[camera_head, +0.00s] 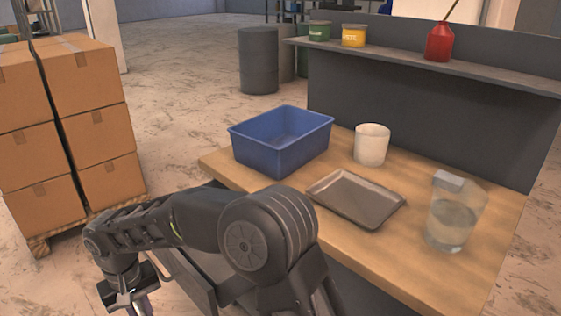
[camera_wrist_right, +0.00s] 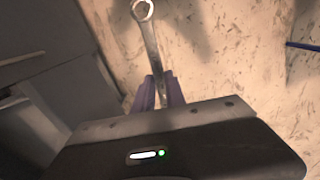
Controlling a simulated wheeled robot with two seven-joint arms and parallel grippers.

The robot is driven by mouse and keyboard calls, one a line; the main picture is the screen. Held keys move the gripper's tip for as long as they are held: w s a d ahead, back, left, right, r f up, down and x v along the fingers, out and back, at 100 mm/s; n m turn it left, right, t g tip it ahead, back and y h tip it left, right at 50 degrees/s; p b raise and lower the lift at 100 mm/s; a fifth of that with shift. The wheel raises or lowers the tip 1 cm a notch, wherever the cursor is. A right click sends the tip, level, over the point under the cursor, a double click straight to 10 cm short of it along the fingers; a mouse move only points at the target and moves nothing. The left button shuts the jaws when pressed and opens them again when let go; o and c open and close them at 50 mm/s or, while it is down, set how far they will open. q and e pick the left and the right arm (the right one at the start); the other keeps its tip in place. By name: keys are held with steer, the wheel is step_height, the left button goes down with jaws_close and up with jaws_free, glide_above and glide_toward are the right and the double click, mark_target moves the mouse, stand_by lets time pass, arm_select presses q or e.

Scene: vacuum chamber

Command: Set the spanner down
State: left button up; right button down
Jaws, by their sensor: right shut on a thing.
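The spanner (camera_wrist_right: 150,38) shows in the right wrist view as a metal bar with a ring end pointing away from the gripper. My right gripper (camera_wrist_right: 158,88) is shut on its shaft with purple fingers, and the floor lies behind it. The spanner's near end is hidden between the fingers. In the head view, my right gripper (camera_head: 140,305) is low at the bottom left, beside the workbench, cut off by the frame edge; the spanner cannot be made out there. My left gripper is not in view.
The wooden workbench (camera_head: 440,275) holds a blue bin (camera_head: 262,158), a shallow grey tray (camera_head: 365,206), a white cup (camera_head: 371,146) and a clear container (camera_head: 452,222) with liquid. The tray looks empty. Stacked cartons (camera_head: 105,125) stand at left. A shelf (camera_head: 400,55) runs behind.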

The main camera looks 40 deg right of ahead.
steer(key=shift+s+d, duration=0.1)
steer(key=shift+s, duration=0.35)
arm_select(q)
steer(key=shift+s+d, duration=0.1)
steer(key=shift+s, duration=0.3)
